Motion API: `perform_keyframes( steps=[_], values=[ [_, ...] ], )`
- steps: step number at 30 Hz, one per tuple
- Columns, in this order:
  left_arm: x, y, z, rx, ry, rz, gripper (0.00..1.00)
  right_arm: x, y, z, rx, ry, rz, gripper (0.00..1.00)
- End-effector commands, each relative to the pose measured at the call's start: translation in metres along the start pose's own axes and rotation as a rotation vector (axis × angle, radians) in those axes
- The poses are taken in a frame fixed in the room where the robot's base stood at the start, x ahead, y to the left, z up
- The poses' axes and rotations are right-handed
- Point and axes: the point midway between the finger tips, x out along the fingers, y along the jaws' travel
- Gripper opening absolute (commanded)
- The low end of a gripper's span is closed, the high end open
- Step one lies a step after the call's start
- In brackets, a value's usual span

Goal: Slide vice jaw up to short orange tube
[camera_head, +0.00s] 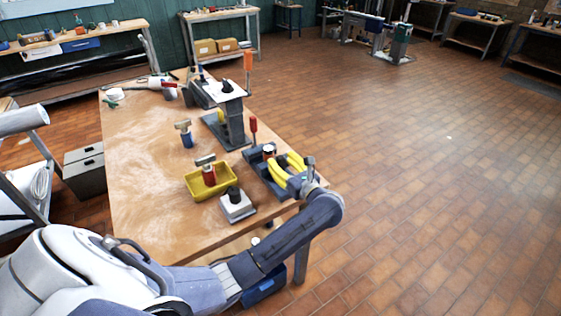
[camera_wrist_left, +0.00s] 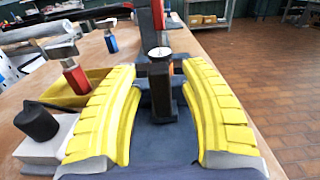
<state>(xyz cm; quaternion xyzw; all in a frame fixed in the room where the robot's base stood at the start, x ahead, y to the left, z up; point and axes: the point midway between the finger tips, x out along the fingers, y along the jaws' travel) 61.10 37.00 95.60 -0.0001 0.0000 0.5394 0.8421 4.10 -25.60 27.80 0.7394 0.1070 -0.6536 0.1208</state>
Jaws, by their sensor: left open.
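The dark grey-blue vice (camera_head: 258,171) sits at the table's right edge. In the left wrist view its upright dark jaw block (camera_wrist_left: 163,96) stands in the middle. A short tube with a pale round top (camera_wrist_left: 160,52) stands just beyond this block, and a little orange shows on its side. The block hides most of the tube, so I cannot tell whether they touch. My left gripper (camera_head: 279,163) has yellow ribbed fingers. They are spread wide, one on each side of the jaw block, apart from it and empty. My right gripper is not in view.
A yellow tray (camera_head: 199,191) holds a red-handled piece. A grey box with a black knob (camera_head: 237,206) stands in front of it. A blue-handled piece (camera_head: 186,135) and a tall dark stand (camera_head: 233,125) are farther back. The table's left side is mostly clear.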

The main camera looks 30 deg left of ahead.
Motion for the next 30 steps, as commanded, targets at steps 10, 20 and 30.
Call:
perform_keyframes(
  steps=[10, 20, 30],
  values=[
    [0.0072, 0.0000, 0.0000, 0.000, 0.000, 0.000, 0.44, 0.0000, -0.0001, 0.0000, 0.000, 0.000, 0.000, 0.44],
    [0.0070, 0.0000, 0.0001, 0.000, 0.000, 0.000, 0.24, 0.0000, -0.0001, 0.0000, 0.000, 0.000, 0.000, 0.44],
    [0.0118, 0.0043, -0.0003, 0.001, 0.000, 0.007, 0.00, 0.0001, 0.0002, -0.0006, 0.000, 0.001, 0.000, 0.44]
  ],
)
